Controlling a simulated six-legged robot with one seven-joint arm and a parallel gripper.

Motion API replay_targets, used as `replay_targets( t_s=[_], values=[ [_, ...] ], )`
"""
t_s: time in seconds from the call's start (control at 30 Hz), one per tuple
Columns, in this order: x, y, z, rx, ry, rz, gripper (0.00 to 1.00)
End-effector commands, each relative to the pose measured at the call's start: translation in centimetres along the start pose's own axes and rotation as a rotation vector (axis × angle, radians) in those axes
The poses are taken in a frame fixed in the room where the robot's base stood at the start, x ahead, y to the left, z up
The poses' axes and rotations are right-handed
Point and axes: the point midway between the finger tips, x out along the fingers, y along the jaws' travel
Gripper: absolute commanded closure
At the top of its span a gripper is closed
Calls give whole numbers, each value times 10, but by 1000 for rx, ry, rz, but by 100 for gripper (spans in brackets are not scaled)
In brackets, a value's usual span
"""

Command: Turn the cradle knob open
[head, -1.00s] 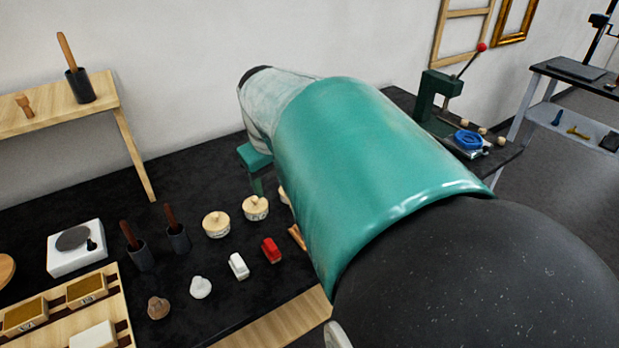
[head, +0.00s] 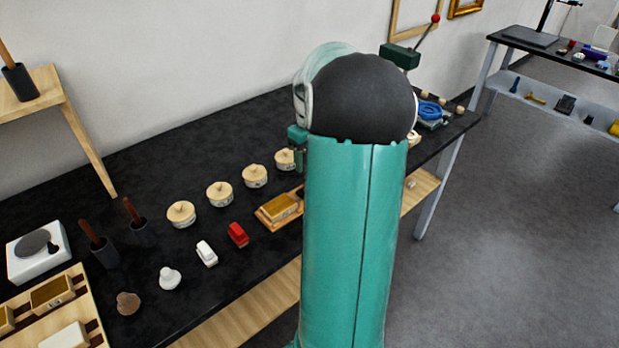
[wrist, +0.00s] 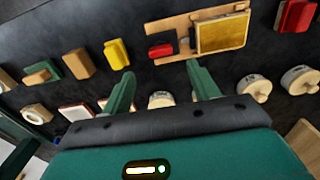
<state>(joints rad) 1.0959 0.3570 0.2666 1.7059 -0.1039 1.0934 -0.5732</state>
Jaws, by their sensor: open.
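A wooden cradle (head: 268,222) with a gold panel (head: 281,206) lies on the black bench, partly hidden behind my arm in the head view. In the wrist view the cradle (wrist: 208,13) lies beyond my fingers, with the gold panel (wrist: 222,34) at its right end. A small grey part (wrist: 185,44), possibly the knob, and a red-and-black piece (wrist: 161,44) sit at its left. My gripper (wrist: 161,75) is open and empty, with its two green fingers apart and short of the cradle in the picture.
Several round wooden lidded pots (head: 220,194), a red block (head: 238,235) and a white block (head: 207,253) stand near the cradle. A yellow block (wrist: 116,53) lies left of it in the wrist view. A green press (head: 401,56) stands behind my arm.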

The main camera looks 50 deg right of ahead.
Motion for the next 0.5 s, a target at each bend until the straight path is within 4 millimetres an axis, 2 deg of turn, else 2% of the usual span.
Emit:
replay_targets(
  t_s=[0.03,0.23,0.4,0.5],
  values=[
    [11,-1,0,0,-3,-3,40],
    [49,-1,0,-2,-2,-3,40],
    [70,-1,0,-2,-1,-1,40],
    [75,-1,-1,-1,1,0,40]
  ],
)
